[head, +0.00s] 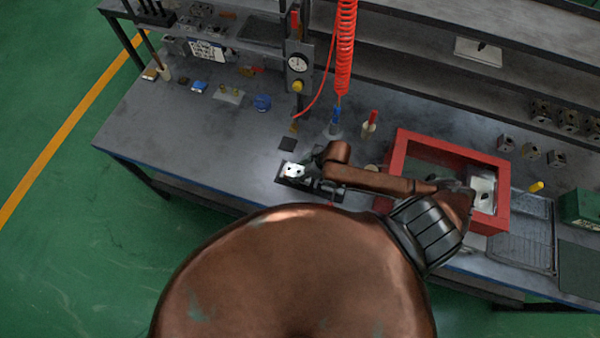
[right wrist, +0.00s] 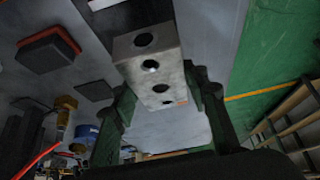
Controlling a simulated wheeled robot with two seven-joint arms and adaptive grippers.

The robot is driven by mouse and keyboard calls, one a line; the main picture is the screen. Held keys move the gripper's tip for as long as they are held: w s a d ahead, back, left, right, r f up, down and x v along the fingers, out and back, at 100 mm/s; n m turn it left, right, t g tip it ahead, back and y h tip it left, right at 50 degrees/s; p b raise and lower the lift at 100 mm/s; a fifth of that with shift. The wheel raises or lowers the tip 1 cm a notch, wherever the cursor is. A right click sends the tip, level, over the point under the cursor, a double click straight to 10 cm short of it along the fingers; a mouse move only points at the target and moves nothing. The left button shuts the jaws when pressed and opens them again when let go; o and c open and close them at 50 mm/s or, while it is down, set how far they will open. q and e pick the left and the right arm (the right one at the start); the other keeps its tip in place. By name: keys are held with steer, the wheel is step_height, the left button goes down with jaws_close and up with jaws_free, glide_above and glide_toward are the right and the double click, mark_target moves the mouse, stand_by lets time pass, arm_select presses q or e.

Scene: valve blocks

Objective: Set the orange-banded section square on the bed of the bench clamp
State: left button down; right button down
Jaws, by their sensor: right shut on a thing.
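The section I hold is a grey metal block (head: 293,170) with several round dark holes; it also shows large in the right wrist view (right wrist: 150,68). A small orange mark shows near its lower edge there. My right gripper (head: 313,162) is shut on it, a dark green finger on either side in the right wrist view (right wrist: 165,90). The bench clamp (head: 325,188) is a dark fixture at the bench's front edge, right under and beside the block. I cannot tell whether the block touches the bed. My left gripper is not in view.
A red-framed tray (head: 403,150) stands to the right with a wire rack (head: 535,235) beyond it. A black square pad (head: 287,144) lies just behind the clamp. A red coiled hose (head: 346,50) hangs over the bench. The bench's left front is clear.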

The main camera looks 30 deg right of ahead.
mark_target(300, 174)
steer(key=shift+w+d+f, duration=0.3)
steer(key=shift+d+f, duration=0.05)
steer(key=shift+f, duration=0.15)
steer(key=shift+w+d+f, duration=0.3)
steer(key=shift+f, duration=1.75)
steer(key=shift+f, duration=0.15)
steer(key=c, duration=1.1)
jaws_free()
steer(key=shift+c, duration=0.2)
steer(key=v, duration=1.2)
